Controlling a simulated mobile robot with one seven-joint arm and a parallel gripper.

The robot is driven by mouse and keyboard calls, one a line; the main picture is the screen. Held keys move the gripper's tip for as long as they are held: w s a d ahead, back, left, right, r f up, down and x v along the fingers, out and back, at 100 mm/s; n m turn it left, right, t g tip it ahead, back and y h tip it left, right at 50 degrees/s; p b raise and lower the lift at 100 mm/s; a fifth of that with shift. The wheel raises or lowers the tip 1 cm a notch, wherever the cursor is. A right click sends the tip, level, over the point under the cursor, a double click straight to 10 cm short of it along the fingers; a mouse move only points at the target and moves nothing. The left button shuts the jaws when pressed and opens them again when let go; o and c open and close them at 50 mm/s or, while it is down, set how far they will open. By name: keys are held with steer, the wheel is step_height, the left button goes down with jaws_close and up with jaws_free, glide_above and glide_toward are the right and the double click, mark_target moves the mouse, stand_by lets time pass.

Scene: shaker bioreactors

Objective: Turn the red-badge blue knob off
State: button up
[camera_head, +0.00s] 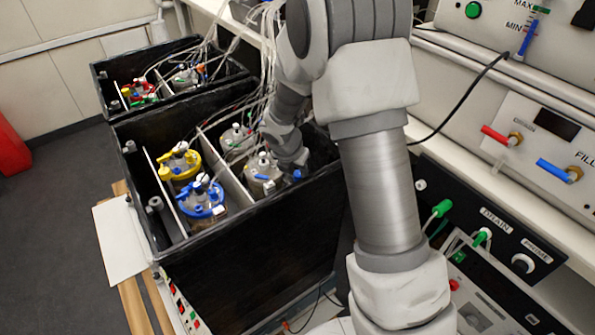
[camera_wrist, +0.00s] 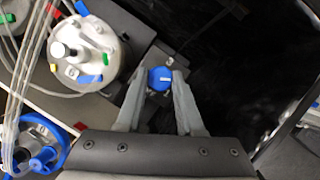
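A round blue knob (camera_wrist: 160,78) with a pale line on top sits on a dark block at the inner corner of a black box. My gripper (camera_wrist: 163,73) reaches over it, one finger on each side of the knob. The fingers look very close to it, but I cannot tell whether they touch. A small pale or reddish mark by the knob is too small to read as a badge. In the head view, the knob (camera_head: 297,174) shows as a small blue spot beside my gripper (camera_head: 291,158), whose fingers are mostly hidden.
A white-lidded vessel (camera_wrist: 88,52) stands left of the knob, and a blue-lidded vessel (camera_wrist: 35,145) lies lower left. Tubes hang over the black box (camera_head: 250,255). A second black box (camera_head: 100,85) stands behind. A panel with red and blue valves (camera_head: 545,150) is at right.

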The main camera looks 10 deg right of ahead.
jaws_close()
steer(key=shift+m, duration=0.3)
steer(key=m+p, duration=0.1)
steer(key=m, duration=0.1)
steer(key=m+g+h+p, duration=0.1)
steer(key=m, duration=0.1)
steer(key=shift+w+a+r+m+g, duration=0.1)
steer(key=shift+m+g, duration=0.2)
steer(key=m+g+p, duration=0.1)
steer(key=m, duration=0.2)
steer(key=m+g+h+p, duration=0.1)
steer(key=m+p, duration=0.1)
steer(key=m, duration=0.1)
steer(key=shift+w, duration=0.2)
steer(key=m+g, duration=0.1)
steer(key=m, duration=0.2)
steer(key=m+g+y+p, duration=0.1)
steer(key=m, duration=0.2)
steer(key=shift+w+m+g, duration=0.15)
steer(key=shift+m+g, duration=0.25)
steer(key=m+y, duration=0.1)
steer(key=m, duration=0.1)
steer(key=m+g, duration=0.1)
steer(key=m, duration=0.2)
steer(key=shift+w+m+y+p, duration=0.1)
steer(key=shift+m+y+p, duration=0.2)
steer(key=shift+y+p, duration=0.1)
